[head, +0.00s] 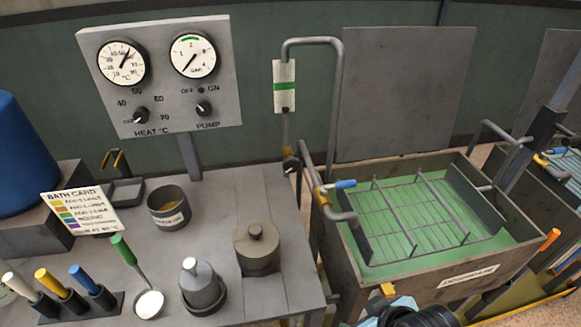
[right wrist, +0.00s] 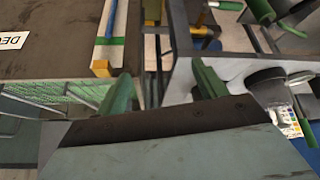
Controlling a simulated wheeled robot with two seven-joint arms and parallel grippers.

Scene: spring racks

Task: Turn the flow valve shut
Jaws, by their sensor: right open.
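A brass-coloured valve body (head: 321,194) with a blue lever (head: 346,184) sits on the grey pipe at the tank's left corner. Left of it, a dark knob with a brass-coloured part (head: 290,162) hangs below the flow gauge (head: 285,85), which has a green band. I cannot tell for sure which of the two is the flow valve. In the right wrist view, the green fingers of my right gripper (right wrist: 163,92) are apart with nothing between them. My left gripper is not in view.
The tank (head: 440,286) of green liquid holds a wire rack (head: 420,212). The grey bench (head: 215,216) carries a lidded pot (head: 257,247), a ladle (head: 149,302) and coloured-handled tools. The gauge panel (head: 165,76) stands behind. Bent pipes rise between bench and tank.

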